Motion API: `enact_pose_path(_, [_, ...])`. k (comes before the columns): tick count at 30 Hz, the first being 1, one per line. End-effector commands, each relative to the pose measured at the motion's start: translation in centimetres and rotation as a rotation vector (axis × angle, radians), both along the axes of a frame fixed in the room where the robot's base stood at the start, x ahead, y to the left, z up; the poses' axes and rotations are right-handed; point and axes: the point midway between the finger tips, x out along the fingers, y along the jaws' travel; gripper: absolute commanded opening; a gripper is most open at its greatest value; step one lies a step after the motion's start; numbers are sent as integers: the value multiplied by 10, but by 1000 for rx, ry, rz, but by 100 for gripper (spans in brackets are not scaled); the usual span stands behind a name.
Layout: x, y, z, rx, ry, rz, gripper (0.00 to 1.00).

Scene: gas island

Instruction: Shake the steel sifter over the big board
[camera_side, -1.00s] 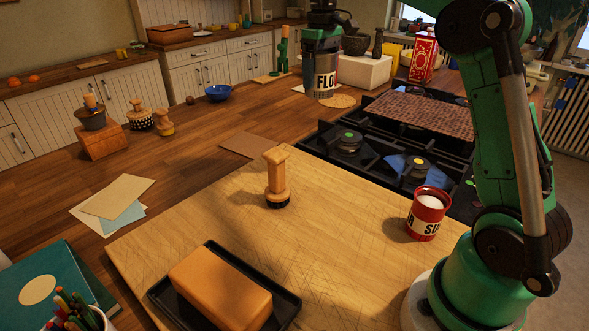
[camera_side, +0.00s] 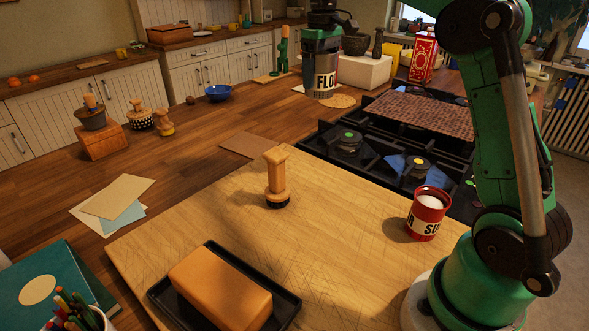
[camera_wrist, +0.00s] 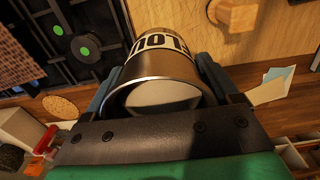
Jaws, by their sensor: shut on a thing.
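The steel sifter (camera_side: 321,68) is a metal can with a pale band whose dark letters begin "FLO". My gripper (camera_side: 320,42) is shut on it in the side view, at the back of the counter beyond the big board (camera_side: 215,205). In the wrist view the sifter (camera_wrist: 158,85) sits between the two fingers of my gripper (camera_wrist: 160,82), its round end toward the camera. I cannot tell its exact height or see its underside. The big board is pale scratched wood in the foreground.
On the board are a wooden stamp (camera_side: 277,180), a red sugar tin (camera_side: 428,214) and an orange block (camera_side: 221,287) on a black tray (camera_side: 168,299). The stove (camera_side: 370,155) adjoins the board. A round mat (camera_side: 338,101) lies near the sifter. Mid-board has clear room.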

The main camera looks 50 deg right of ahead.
Motion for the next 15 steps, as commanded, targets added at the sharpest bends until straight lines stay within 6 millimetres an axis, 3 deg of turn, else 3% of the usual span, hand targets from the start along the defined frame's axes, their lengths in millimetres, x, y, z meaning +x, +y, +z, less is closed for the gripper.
enact_pose_path(8, [0,0,4,0,0,0,35])
enact_pose_path(15, [1,-1,30,0,0,0,35])
